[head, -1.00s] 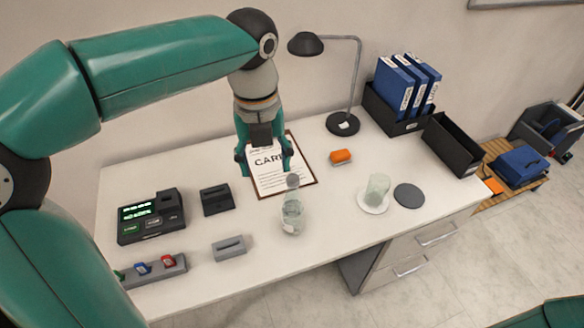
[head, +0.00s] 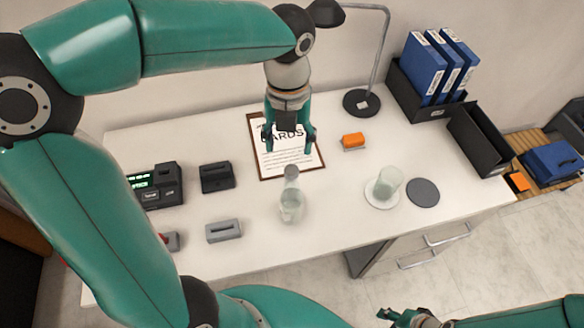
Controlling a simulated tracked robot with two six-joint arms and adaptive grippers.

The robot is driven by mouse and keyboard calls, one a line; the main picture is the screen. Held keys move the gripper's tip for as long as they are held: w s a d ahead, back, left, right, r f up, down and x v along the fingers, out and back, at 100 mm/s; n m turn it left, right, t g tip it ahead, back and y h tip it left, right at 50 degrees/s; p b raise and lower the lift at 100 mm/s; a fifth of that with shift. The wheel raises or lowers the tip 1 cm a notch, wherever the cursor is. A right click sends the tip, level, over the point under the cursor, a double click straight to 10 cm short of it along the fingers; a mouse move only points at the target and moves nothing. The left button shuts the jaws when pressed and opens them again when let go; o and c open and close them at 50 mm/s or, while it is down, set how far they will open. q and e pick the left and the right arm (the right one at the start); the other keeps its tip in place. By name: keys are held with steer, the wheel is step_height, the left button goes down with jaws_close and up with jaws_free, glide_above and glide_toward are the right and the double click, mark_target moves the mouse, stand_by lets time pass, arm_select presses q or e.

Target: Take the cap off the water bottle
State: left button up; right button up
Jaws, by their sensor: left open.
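The clear water bottle (head: 291,207) stands upright on the white desk, in front of the clipboard. Its grey cap (head: 291,171) is on top of it. My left gripper (head: 289,147) points down with its fingers spread, over the clipboard and just behind the bottle in the picture. It is empty and apart from the cap. My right gripper (head: 396,317) shows at the bottom edge, in front of the desk. It is partly cut off and its opening is unclear.
A glass (head: 387,183) on a white saucer and a dark round coaster (head: 423,192) are right of the bottle. An orange block (head: 353,140) and the lamp (head: 361,102) are behind. Grey and black holders (head: 223,231) stand left. The desk around the bottle is clear.

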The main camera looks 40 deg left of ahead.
mark_target(292, 170)
arm_select(q)
steer(key=shift+f, duration=0.8)
steer(key=shift+s+f, duration=0.1)
steer(key=shift+f, duration=0.5)
steer(key=shift+d+f+p, duration=0.15)
steer(key=shift+f+p, duration=0.05)
steer(key=shift+f, duration=1.15)
steer(key=shift+d+f+p, duration=0.15)
steer(key=shift+f, duration=1.2)
steer(key=c, duration=0.8)
